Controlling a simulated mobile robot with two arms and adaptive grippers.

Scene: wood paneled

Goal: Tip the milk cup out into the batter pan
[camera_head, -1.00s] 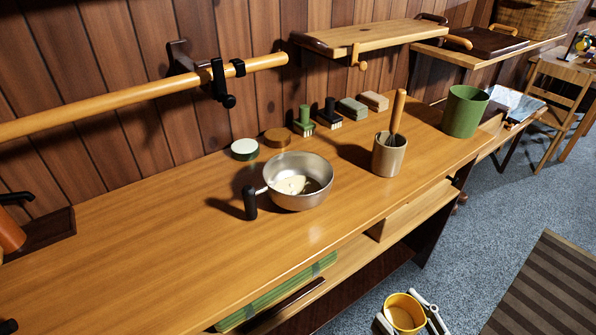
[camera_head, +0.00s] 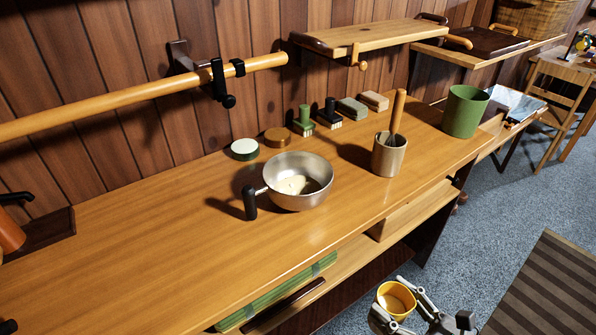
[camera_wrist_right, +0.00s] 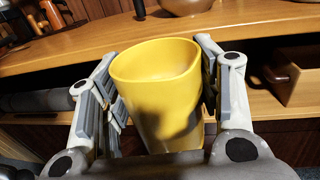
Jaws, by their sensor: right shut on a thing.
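The batter pan (camera_head: 311,203) is a silver metal pan with a black handle. It sits upright on the wooden counter with some pale batter (camera_head: 297,185) in its bottom. My right gripper (camera_head: 399,300) is shut on a yellow cup (camera_head: 383,298), below and in front of the counter edge. In the right wrist view the yellow cup (camera_wrist_right: 160,105) stands between the two fingers (camera_wrist_right: 158,110), tilted a little. My left gripper is not in view.
A beige crock (camera_head: 388,160) with a wooden-handled tool and a green canister (camera_head: 464,112) stand right of the pan. A wooden rail (camera_head: 150,95) runs above. The left counter is largely clear.

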